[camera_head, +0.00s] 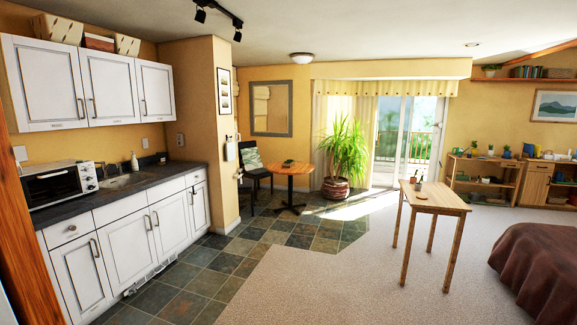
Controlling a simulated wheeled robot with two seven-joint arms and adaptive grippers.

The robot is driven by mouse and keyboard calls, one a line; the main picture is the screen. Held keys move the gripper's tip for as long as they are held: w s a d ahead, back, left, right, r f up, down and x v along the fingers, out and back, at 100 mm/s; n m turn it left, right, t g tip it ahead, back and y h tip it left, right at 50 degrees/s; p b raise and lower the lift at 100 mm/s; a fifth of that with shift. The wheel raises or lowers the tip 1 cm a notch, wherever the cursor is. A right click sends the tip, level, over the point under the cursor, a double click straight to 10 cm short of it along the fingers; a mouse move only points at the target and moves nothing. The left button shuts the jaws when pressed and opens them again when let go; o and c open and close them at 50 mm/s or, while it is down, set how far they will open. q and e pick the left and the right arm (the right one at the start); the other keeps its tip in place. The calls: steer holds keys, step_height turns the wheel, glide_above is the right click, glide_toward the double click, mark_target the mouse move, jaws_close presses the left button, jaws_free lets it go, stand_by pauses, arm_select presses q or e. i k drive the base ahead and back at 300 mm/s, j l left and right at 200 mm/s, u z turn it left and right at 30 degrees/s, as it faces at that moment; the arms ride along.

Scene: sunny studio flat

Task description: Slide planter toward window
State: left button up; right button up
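The planter (336,188) is a round, reddish-brown banded pot holding a tall, spiky green plant (343,147). It stands upright on the floor at the far side of the room, in front of the curtain and left of the sunlit glass door. The window (407,135) is a sliding glass door with a balcony railing behind it. A pale curtain (334,108) hangs behind the plant. Neither of my grippers shows in the head view, and nothing touches the planter except the floor.
A small round wooden table (291,169) and a dark chair (254,171) stand left of the planter. A tall wooden table (434,198) stands on the carpet at right. A brown-covered bed (540,270) fills the lower right. Tile and carpet between are clear.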

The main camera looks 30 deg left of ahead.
mark_target(289, 163)
steer(key=i+j+u, duration=0.5)
steer(key=i+u, duration=0.15)
steer(key=i+j+u, duration=0.1)
steer(key=i+u, duration=0.2)
steer(key=i, duration=0.15)
steer(key=i+u, duration=0.25)
steer(key=i, duration=4)
